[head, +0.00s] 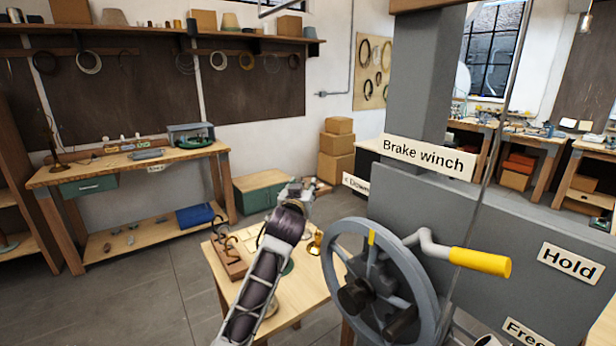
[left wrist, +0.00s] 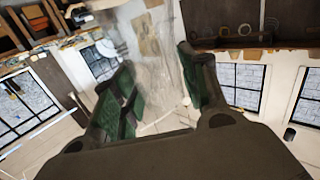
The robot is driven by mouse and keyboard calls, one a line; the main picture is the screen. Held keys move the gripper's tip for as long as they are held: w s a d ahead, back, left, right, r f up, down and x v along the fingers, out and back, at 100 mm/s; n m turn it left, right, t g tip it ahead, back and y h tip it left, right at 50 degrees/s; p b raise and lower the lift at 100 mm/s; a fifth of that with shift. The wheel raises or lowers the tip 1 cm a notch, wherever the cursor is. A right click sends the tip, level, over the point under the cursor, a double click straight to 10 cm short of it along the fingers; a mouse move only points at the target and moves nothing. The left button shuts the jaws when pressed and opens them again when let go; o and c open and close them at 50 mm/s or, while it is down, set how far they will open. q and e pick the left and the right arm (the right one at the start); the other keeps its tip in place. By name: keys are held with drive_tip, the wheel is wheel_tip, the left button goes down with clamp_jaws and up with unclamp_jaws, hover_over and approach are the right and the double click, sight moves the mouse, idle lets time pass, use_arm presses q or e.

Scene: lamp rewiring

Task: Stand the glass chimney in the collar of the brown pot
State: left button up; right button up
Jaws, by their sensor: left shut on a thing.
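The glass chimney (left wrist: 150,45) is clear and see-through in the left wrist view, between the green pads of my left gripper (left wrist: 157,92). The gripper is shut on it. In the head view my left arm reaches over the small wooden table, with the left gripper (head: 298,192) at its far end above the table's back edge. The chimney is hard to make out there. I cannot pick out the brown pot or its collar; the arm hides part of the tabletop. My right gripper is not in view.
The small table (head: 216,262) holds a brown wooden rack (head: 229,260) and a small brass piece (head: 315,243). A grey winch wheel (head: 385,285) with a yellow-handled crank (head: 480,262) stands close at right, before a grey column. A workbench (head: 125,165) lines the left wall.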

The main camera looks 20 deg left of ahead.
use_arm(q)
drive_tip(key=w+a+f+p, duration=0.4)
drive_tip(key=a+f, duration=0.5)
drive_tip(key=a, duration=0.3)
drive_tip(key=shift+w+f, duration=0.25)
drive_tip(key=shift+w, duration=0.15)
drive_tip(key=shift+f, duration=0.1)
